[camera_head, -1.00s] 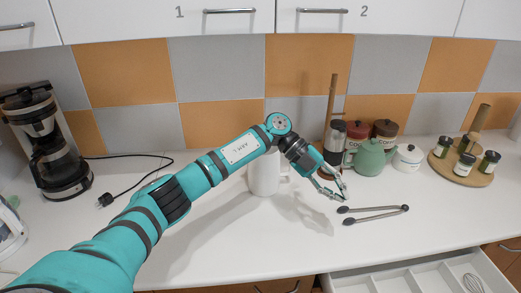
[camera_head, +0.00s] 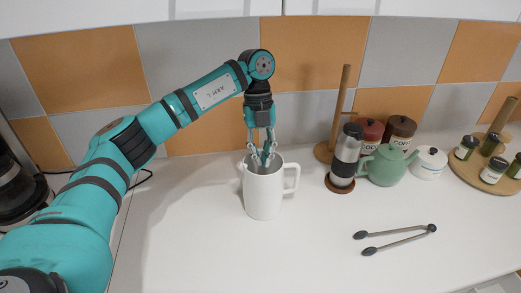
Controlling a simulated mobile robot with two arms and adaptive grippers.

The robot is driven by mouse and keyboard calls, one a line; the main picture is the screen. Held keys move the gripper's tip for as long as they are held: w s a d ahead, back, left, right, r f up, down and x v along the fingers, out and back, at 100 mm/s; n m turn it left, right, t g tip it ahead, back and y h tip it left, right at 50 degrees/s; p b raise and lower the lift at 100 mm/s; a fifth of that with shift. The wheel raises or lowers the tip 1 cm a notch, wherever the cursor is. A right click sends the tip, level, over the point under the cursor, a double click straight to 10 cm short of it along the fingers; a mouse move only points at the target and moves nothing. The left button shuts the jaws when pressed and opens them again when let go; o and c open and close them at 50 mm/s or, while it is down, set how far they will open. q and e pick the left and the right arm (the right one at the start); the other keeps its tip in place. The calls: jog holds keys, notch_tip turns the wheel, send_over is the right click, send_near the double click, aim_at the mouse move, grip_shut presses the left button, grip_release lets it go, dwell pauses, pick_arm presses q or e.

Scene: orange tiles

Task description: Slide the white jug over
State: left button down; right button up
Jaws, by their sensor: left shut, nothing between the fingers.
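My right gripper is not in view.
Black-tipped tongs (camera_head: 397,238) lie on the counter at the right front. A glass grinder (camera_head: 345,157), green teapot (camera_head: 388,165), white pot (camera_head: 430,162) and round wooden tray (camera_head: 467,180) with jars stand at the back right. A coffee machine (camera_head: 15,190) is at the left edge.

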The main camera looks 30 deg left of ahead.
aim_at(263, 181)
pick_arm(q)
jog(key=p+x, duration=0.1)
jog(key=x, duration=0.4)
jog(key=shift+f, duration=0.4)
jog(key=shift+s+f, duration=0.1)
jog(key=shift+f, duration=0.2)
jog(key=shift+s+d+f, duration=0.15)
jog(key=shift+d+f, duration=0.05)
jog(key=shift+f, duration=0.05)
jog(key=shift+p, duration=0.35)
jog(key=s+d+p, duration=0.1)
jog(key=s+d, duration=1.2)
jog(key=s, duration=0.3)
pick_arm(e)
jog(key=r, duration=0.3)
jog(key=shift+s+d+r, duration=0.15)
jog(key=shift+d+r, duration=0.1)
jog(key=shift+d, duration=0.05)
pick_arm(q)
jog(key=shift+w+d+p, duration=0.1)
jog(key=shift+p, duration=0.2)
